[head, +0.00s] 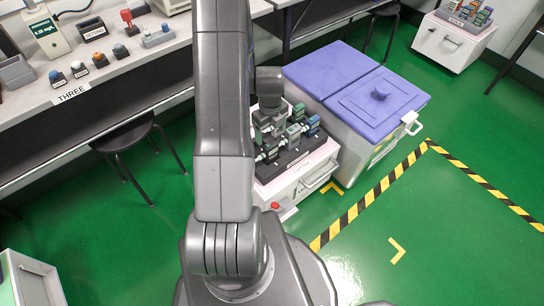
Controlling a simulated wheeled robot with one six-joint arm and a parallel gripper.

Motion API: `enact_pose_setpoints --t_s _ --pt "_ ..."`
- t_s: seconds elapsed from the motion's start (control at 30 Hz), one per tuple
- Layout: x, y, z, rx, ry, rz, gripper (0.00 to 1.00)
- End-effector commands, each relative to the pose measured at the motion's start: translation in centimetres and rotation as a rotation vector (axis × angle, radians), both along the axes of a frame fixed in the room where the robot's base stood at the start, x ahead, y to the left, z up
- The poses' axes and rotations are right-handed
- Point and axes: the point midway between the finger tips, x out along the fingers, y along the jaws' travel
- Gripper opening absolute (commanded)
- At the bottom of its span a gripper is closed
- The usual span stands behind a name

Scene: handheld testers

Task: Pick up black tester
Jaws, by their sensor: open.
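Several handheld testers with green, blue and dark bodies stand close together in a dark holder (318,150) on a white cart (318,172). A tester with a blue part (312,123) stands at the right of the group, and a green one (298,111) is behind it. I cannot tell which of them is the black tester; my arm hides the left part of the holder. My gripper (268,132) is open and points down at the left of the testers. Its fingertips are hard to make out, and I cannot tell whether they touch a tester.
A large grey bin with a purple lid (345,75) stands right behind the cart. A bench (125,72) with devices and colored knobs runs along the left, with a black stool (125,138) before it. Another cart with testers (452,40) is far right.

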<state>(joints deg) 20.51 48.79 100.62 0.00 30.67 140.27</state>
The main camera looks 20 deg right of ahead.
Motion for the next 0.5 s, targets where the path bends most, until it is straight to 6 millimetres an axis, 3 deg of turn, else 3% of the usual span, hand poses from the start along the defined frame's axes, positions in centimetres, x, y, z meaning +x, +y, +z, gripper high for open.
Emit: enact_pose_setpoints --t_s 0.1,0.33,0.5 --pt "0.0 0.0 -1.5 0.001 0.001 0.0 0.76" --pt "0.0 0.0 -2.8 0.0 0.0 0.0 0.76" --pt "0.1 -0.2 -5.5 0.001 0.001 0.0 0.76"
